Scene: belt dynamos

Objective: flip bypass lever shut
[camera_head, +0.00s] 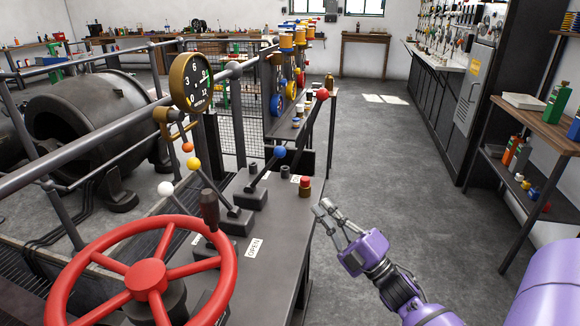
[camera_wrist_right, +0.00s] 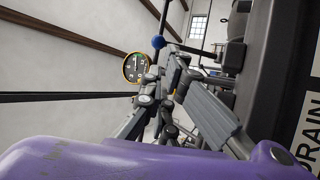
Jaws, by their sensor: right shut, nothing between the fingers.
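The console (camera_head: 284,225) carries several levers with coloured balls. A blue-ball lever (camera_head: 279,152) leans up to the right from a dark base. A red-ball lever (camera_head: 322,94) stands behind it. Yellow (camera_head: 193,163), orange (camera_head: 187,147) and white (camera_head: 165,188) balls are at the left. I cannot tell which is the bypass lever; one label reads OPEN (camera_head: 255,248). My right gripper (camera_head: 323,208) is shut and empty, right of the console edge and apart from the levers. The wrist view shows a blue ball (camera_wrist_right: 158,41) beyond the fingers. My left gripper is out of view.
A red handwheel (camera_head: 146,279) fills the front left. A gauge (camera_head: 191,82) stands behind it. A red button (camera_head: 305,184) sits near the console's right edge. A DRAIN label (camera_wrist_right: 307,130) shows in the wrist view. The floor (camera_head: 400,170) to the right is clear.

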